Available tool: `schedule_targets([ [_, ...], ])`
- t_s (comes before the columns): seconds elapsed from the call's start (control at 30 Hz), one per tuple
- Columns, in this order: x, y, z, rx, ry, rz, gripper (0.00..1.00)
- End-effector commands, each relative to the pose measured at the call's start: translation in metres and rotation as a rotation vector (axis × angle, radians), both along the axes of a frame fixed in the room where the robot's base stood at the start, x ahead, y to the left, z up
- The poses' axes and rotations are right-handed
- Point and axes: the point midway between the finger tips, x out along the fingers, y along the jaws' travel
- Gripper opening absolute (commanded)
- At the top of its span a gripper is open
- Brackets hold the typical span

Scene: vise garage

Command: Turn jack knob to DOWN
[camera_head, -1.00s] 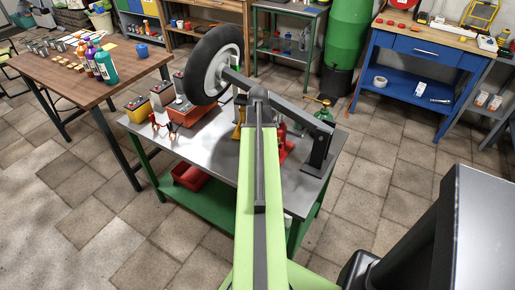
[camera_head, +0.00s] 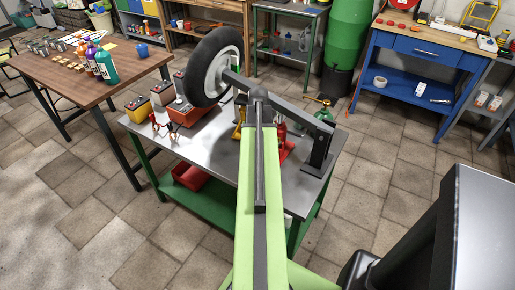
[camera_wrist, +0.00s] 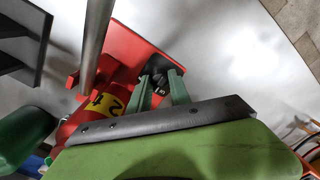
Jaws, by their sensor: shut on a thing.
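A red jack (camera_wrist: 128,48) with a yellow label reading 2t fills the left middle of the wrist view. Its red body (camera_head: 287,143) shows just right of my arm in the head view, on the metal bench. A small black knob (camera_wrist: 158,68) sits on the jack's red part. My gripper (camera_wrist: 163,83) has its two green fingers at the knob, one on each side, closed on it. A dark pointer-like part lies between the fingers. The finger tips partly cover the knob, and its lettering is too small to read. The head view hides the gripper behind my arm.
A steel rod (camera_wrist: 95,40) runs close to the jack. A green object (camera_wrist: 25,138) lies at left.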

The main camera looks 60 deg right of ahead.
Motion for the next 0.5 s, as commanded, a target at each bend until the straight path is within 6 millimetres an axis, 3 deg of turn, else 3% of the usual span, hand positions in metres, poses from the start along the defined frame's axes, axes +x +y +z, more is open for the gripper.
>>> schedule_targets([
  [0.5, -0.0002, 0.0004, -0.0001, 0.001, 0.001, -0.482, 0.0],
])
